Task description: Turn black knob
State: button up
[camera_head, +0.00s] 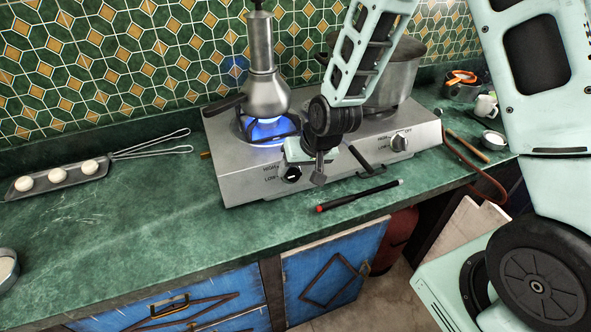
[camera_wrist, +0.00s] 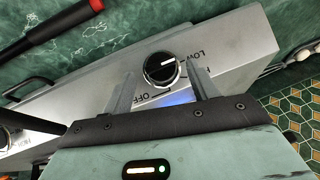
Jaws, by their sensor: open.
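The black knob (camera_head: 291,173) is on the front panel of the steel gas hotplate (camera_head: 237,178), at the left burner. In the wrist view the black knob (camera_wrist: 160,70) shows its white mark pointing toward the LOW label, away from OFF. My gripper (camera_head: 304,166) is at the front panel beside this knob. In the wrist view my gripper (camera_wrist: 160,78) is open, one finger to each side of the knob. Whether the fingers touch it I cannot tell. The left burner's blue flame (camera_head: 266,130) is lit.
A metal pot (camera_head: 267,95) stands on the left burner, a larger pot (camera_head: 395,80) on the right. A second knob (camera_head: 400,142) is at the panel's right. A red-and-black tool (camera_head: 358,196) lies in front.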

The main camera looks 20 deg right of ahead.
jog(key=shift+x, duration=1.05)
jog(key=c, duration=0.9)
jog(key=shift+c, duration=0.2)
jog(key=shift+d+f, duration=0.1)
jog(key=shift+d, duration=0.05)
jog(key=shift+d+f+m+y+b, duration=0.1)
jog(key=shift+d+m+y+b, duration=0.05)
jog(key=shift+m+y+b, duration=0.8)
jog(key=m+t+y, duration=0.1)
jog(key=m, duration=0.1)
jog(key=m+t+y+b, duration=0.1)
jog(key=m+y, duration=0.1)
jog(key=shift+s+f+m, duration=0.1)
jog(key=shift+s+m, duration=0.1)
jog(key=shift+m, duration=0.05)
jog(key=o, duration=0.9)
